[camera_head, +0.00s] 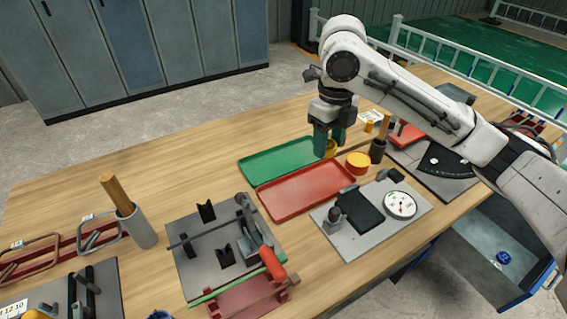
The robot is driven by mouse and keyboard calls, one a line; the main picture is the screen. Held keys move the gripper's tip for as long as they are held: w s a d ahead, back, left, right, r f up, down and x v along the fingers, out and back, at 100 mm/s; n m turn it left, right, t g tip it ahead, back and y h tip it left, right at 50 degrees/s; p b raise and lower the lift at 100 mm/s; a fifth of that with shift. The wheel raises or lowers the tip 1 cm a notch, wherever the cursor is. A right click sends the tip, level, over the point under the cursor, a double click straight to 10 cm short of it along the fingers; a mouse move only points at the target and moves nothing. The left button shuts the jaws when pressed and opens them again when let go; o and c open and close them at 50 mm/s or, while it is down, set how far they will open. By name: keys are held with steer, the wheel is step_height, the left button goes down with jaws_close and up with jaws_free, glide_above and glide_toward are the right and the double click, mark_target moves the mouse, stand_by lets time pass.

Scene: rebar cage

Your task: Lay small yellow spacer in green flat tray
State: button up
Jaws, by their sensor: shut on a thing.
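The small yellow spacer (331,149) shows between the teal fingers of my gripper (327,147). My gripper is shut on it, and the fingers hide part of it. The green flat tray (272,161) lies on the wooden table, just left of my gripper. Its visible surface is empty. My gripper points down near the tray's right end; I cannot tell how high above the table the spacer is.
An empty red tray (305,190) lies in front of the green one. A yellow-topped red round piece (358,162) and a dark cup with a wooden handle (377,150) stand to the right. A grey plate with a dial gauge (400,204) lies nearer. Bare table lies left of the green tray.

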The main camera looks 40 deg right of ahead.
steer(key=shift+w+d+f, duration=0.15)
steer(key=shift+w+f, duration=0.05)
steer(key=shift+f, duration=0.3)
steer(key=w+f+b, duration=0.1)
steer(key=w+f, duration=0.3)
steer(key=w, duration=0.5)
glide_above(285, 163)
steer(key=s, duration=0.1)
step_height(285, 163, down, 5)
steer(key=shift+d+r, duration=0.1)
steer(key=shift+r, duration=0.05)
steer(key=shift+w+f, duration=0.35)
steer(key=shift+f, duration=0.05)
steer(key=shift+w+f+p, duration=0.15)
steer(key=shift+f+p, duration=0.25)
steer(key=shift+f, duration=1.3)
steer(key=o, duration=1)
steer(key=shift+r, duration=0.15)
step_height(285, 163, up, 12)
steer(key=shift+f+b, duration=0.1)
steer(key=shift+b, duration=0.3)
